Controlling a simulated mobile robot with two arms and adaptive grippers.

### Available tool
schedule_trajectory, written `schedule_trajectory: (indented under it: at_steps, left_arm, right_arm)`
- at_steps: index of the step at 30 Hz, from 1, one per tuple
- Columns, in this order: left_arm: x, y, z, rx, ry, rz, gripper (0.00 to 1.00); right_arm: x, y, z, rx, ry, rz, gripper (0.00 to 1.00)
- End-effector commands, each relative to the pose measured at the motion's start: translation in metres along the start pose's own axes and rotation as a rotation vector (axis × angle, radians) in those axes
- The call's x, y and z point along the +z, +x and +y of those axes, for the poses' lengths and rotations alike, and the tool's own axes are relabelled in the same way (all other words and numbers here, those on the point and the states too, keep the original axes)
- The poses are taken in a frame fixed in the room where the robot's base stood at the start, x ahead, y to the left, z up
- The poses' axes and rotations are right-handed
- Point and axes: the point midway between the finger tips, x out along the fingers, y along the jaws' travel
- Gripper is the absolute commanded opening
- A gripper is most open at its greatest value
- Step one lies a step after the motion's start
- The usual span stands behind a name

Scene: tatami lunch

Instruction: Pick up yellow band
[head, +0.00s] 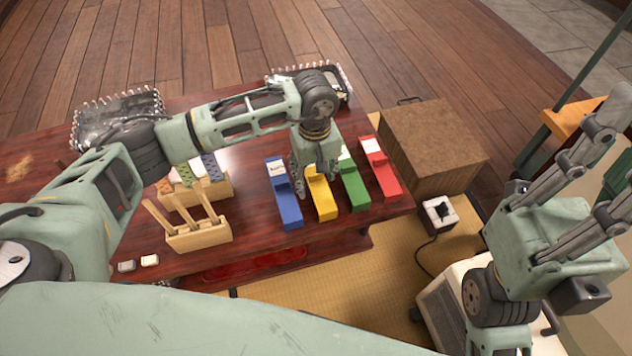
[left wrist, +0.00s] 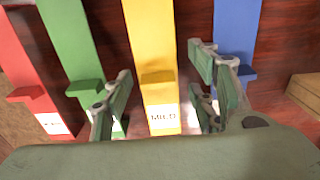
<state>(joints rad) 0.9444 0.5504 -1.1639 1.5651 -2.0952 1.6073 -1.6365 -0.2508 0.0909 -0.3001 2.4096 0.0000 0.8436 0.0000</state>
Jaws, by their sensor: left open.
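The yellow band (head: 323,199) is a long strip lying on the dark red table, between the blue and green bands. Part of it is hidden by my left gripper (head: 318,180), which points down over it. In the left wrist view the yellow band (left wrist: 152,45) runs between the fingers of my left gripper (left wrist: 165,72), with a white label reading "MILD" near the palm. The left fingers are open, one on each side of the band, and hold nothing. My right gripper (head: 612,165) is at the far right, away from the table, with its fingers spread and empty.
The blue band (head: 290,209), green band (head: 355,190) and red band (head: 387,182) lie close beside the yellow one. Wooden holders (head: 200,236) stand left on the table. A brown box (head: 425,140) stands beyond the table's right edge.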

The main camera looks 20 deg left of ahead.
Motion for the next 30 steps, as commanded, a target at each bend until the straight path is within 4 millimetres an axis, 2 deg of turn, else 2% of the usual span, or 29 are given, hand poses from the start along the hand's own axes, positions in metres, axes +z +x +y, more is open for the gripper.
schedule_trajectory:
  at_steps: [8,18,30]
  left_arm:
    - [-0.0002,0.0025,0.0002,0.001,-0.001,0.0,0.52]
    - [-0.0002,0.0025,0.0,0.0,-0.002,0.0,0.23]
    - [-0.0005,-0.0033,0.0002,0.001,-0.002,0.0,0.23]
  right_arm:
    - [0.0,0.0015,-0.0001,-0.002,-0.001,0.004,0.0]
    - [-0.0001,0.0015,-0.0002,-0.002,0.0,0.005,0.0]
    - [-0.0011,0.0045,-0.0002,-0.002,0.0,0.007,0.0]
